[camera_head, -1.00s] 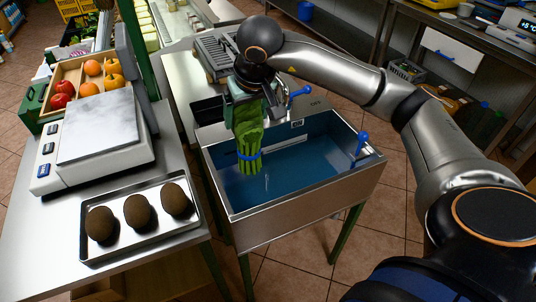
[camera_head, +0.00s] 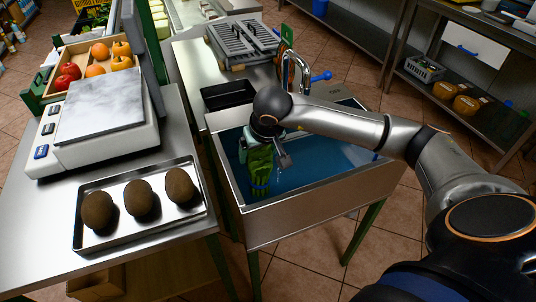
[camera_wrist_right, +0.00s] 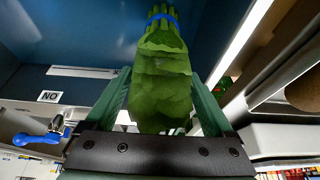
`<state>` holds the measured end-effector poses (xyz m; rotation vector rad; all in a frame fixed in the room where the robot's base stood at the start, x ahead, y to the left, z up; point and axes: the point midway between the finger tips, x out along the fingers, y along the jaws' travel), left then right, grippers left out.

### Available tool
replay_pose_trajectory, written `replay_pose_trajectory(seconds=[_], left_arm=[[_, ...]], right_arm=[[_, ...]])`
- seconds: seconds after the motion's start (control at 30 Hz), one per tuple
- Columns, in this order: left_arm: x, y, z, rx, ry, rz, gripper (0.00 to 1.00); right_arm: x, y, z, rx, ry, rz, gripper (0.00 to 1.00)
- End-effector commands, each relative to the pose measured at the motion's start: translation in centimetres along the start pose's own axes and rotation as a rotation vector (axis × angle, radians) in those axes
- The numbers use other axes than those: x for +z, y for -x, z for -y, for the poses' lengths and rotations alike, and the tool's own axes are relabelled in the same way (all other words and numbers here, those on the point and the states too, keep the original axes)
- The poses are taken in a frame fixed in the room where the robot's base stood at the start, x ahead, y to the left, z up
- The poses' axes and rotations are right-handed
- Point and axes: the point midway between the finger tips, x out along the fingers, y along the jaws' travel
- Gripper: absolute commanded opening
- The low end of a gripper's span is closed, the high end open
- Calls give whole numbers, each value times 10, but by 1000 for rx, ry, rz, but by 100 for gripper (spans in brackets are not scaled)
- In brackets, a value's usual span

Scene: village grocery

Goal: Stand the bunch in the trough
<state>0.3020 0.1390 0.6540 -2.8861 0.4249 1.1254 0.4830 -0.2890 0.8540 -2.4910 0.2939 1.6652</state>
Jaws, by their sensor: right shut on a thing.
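The trough (camera_head: 315,215) is a steel basin on green legs with a blue inside. My right gripper (camera_head: 258,152) is shut on the green leafy bunch (camera_head: 260,165) and holds it over or in the trough's near left part. The bunch hangs roughly upright, its blue-banded stem end down. In the right wrist view the bunch (camera_wrist_right: 160,90) lies between the green fingers of the gripper (camera_wrist_right: 160,78), with its blue band (camera_wrist_right: 162,18) farther out. I cannot tell whether the stems touch the trough floor. My left gripper is out of view.
A chrome tap (camera_head: 297,68) with a blue lever (camera_head: 321,77) stands behind the trough. A black tray (camera_head: 228,95) and a grey rack (camera_head: 243,42) are at its back left. The left counter holds a scale (camera_head: 95,120) and a tray (camera_head: 150,226) with three brown, rounded things.

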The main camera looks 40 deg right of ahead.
Motion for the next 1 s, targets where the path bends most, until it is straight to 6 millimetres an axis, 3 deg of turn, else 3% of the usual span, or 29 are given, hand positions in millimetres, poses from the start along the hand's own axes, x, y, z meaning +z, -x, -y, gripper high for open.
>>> replay_pose_trajectory(seconds=[0.43,0.8,0.83,0.93,1.0], left_arm=[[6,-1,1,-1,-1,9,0],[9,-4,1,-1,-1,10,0],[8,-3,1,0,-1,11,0],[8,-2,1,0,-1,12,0],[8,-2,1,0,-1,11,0]], right_arm=[[19,-46,0,-1,0,0,0],[21,-52,0,-1,0,-4,0],[21,-51,0,0,0,-1,89],[21,-51,0,0,0,-1,100],[21,-51,0,0,0,-1,100]])
